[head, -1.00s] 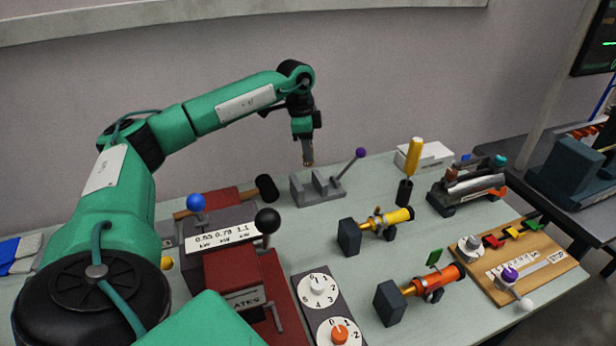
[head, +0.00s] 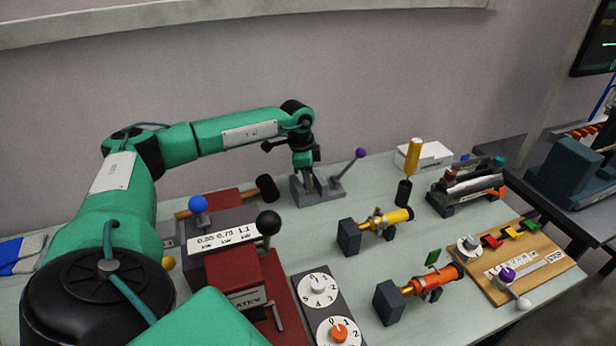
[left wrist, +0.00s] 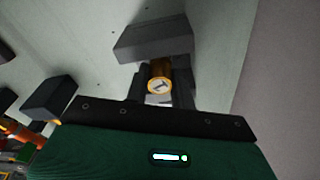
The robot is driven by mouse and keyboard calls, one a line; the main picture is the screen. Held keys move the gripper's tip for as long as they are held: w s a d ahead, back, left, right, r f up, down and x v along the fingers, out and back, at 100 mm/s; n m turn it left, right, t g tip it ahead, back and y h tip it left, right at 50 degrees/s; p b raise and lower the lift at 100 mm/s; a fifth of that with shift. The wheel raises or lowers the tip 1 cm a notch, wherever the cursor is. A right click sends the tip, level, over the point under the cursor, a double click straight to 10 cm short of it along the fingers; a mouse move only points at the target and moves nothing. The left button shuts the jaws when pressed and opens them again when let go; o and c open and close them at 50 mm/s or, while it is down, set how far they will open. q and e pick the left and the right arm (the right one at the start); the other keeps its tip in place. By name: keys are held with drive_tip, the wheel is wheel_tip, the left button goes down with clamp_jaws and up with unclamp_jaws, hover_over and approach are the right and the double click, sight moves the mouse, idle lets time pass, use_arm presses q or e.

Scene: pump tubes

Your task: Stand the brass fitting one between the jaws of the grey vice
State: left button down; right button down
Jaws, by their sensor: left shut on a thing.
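The grey vice (head: 329,190) stands at the back of the bench, with a purple-knobbed lever (head: 361,153) on its right. My left gripper (head: 306,184) points straight down into the vice from above. In the left wrist view, the left gripper (left wrist: 161,90) is shut on the brass fitting one (left wrist: 159,73), whose round end bears a "1". A grey vice jaw (left wrist: 152,38) shows just beyond the fitting. The fitting's lower end is hidden, so I cannot tell whether it touches the vice floor. My right gripper is out of view.
A black-headed mallet (head: 267,188) lies left of the vice. A yellow tube pump (head: 390,220) and an orange one (head: 432,285) stand in front and to the right. A yellow-handled tool (head: 414,158) stands upright in a black holder.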

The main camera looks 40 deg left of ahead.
use_arm(q)
drive_tip(key=c, duration=1.6)
unclamp_jaws()
drive_tip(key=shift+f, duration=0.1)
drive_tip(key=shift+o, duration=0.7)
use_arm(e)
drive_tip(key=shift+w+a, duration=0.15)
